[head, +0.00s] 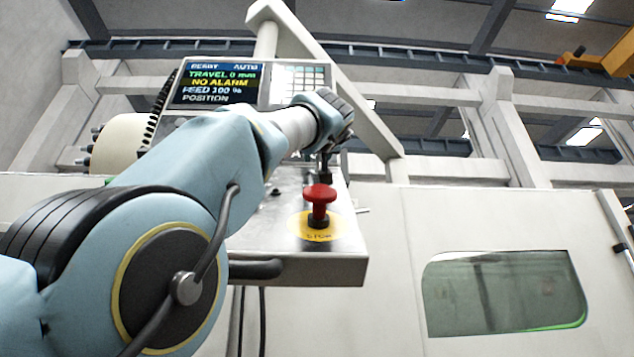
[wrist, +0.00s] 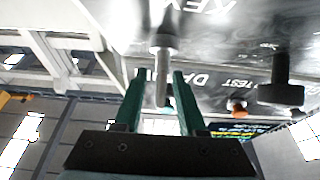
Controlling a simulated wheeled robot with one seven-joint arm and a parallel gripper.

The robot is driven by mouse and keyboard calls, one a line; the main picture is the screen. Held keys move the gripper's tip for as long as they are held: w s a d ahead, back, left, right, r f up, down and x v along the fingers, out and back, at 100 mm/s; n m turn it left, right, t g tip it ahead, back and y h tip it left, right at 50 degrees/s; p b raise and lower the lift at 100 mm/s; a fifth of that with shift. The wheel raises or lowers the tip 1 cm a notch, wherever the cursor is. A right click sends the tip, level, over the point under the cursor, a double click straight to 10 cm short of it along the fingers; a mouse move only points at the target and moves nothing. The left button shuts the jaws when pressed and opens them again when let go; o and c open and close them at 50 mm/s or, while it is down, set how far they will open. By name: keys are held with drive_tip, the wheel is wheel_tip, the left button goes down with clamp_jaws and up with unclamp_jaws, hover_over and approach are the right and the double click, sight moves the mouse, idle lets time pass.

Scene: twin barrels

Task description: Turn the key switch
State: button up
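The key switch (wrist: 163,40) shows in the wrist view as a pale metal collar with a narrower grey stem, on a metal panel near the word KEY. Its stem lies between the two green fingers of my gripper (wrist: 158,75), with a visible gap on each side. My gripper is open; I see no contact with the stem. In the head view my gripper (head: 325,168) is a small dark shape over the console panel (head: 350,222), behind the red stop button. The key switch is hidden there by my arm.
A red mushroom stop button (head: 319,200) on a yellow disc stands near the console's front edge. A dark T-shaped knob (wrist: 280,85) is right of the key switch in the wrist view. A display (head: 217,84) reading NO ALARM stands behind. A machine door window (head: 505,291) is at right.

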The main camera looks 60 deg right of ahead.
drive_tip(key=b+v, duration=0.6)
drive_tip(key=v, duration=0.3)
drive_tip(key=shift+s+a+f+b, duration=0.15)
drive_tip(key=shift+s+a+b, duration=0.1)
drive_tip(key=shift+a+b, duration=0.1)
